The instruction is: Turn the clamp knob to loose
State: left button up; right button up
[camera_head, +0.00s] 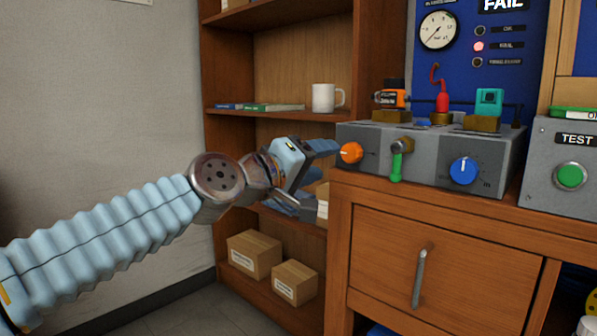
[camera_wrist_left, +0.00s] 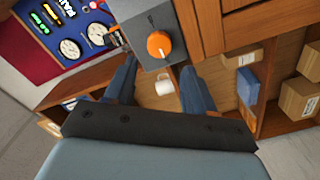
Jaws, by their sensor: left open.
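The grey bench box (camera_head: 430,172) carries an orange knob (camera_head: 351,152) at the left of its front, a green-handled lever (camera_head: 397,168) in the middle and a blue knob (camera_head: 463,171) to the right. I cannot read which one is labelled clamp. My left gripper (camera_head: 318,175) is open and empty, just left of the orange knob. In the left wrist view the orange knob (camera_wrist_left: 158,44) lies ahead, between the directions of the two spread fingers (camera_wrist_left: 160,70), apart from them. A pale mark shows on its face. My right gripper is not in view.
A shelf with a white mug (camera_head: 324,98), books and cardboard boxes (camera_head: 254,254) stands behind my left gripper. A wooden drawer (camera_head: 440,265) is under the bench box. A grey TEST box (camera_head: 548,195) with a green button is at the right. The panel above reads FAIL.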

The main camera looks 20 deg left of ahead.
pick_arm(q)
jog(key=v, duration=0.5)
jog(key=shift+s+a, duration=0.15)
jog(key=shift+s, duration=0.2)
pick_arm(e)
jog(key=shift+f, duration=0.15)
